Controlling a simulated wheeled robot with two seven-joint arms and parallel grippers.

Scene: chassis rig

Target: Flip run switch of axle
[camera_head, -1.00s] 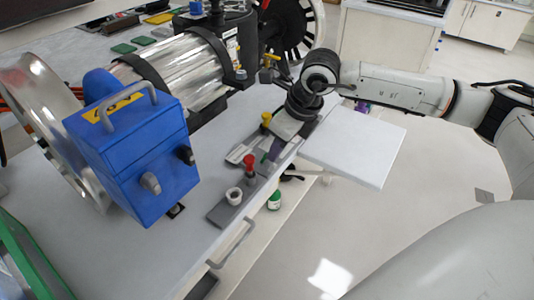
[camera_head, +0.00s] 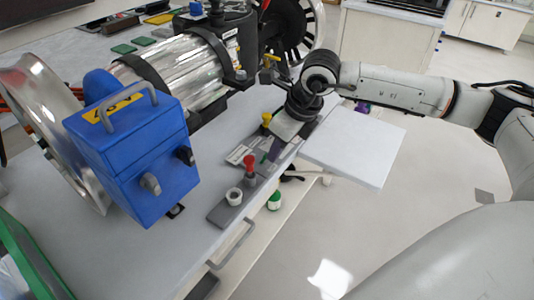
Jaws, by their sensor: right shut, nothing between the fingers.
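The axle rig has a silver cylinder (camera_head: 185,65) between a large metal wheel rim (camera_head: 40,110) on the left and a dark spoked wheel (camera_head: 305,25) at the back. A blue box (camera_head: 130,155) with a handle is at its near end. A grey knob (camera_head: 150,184) and a black knob (camera_head: 185,155) stick out of the box's faces. I cannot tell which is the run switch. My right gripper (camera_head: 272,152) is shut and empty, pointing down over the tools at the bench's right edge, well right of the box. Its fingertips are hard to make out. My left gripper is out of view.
A grey tool holder (camera_head: 223,212) with a red-topped tool (camera_head: 249,165) and a white cup (camera_head: 234,196) lies at the bench edge. A yellow-topped tool (camera_head: 266,120) stands behind. A white side shelf (camera_head: 370,150) is at the right. A green-edged tray (camera_head: 30,260) is front left.

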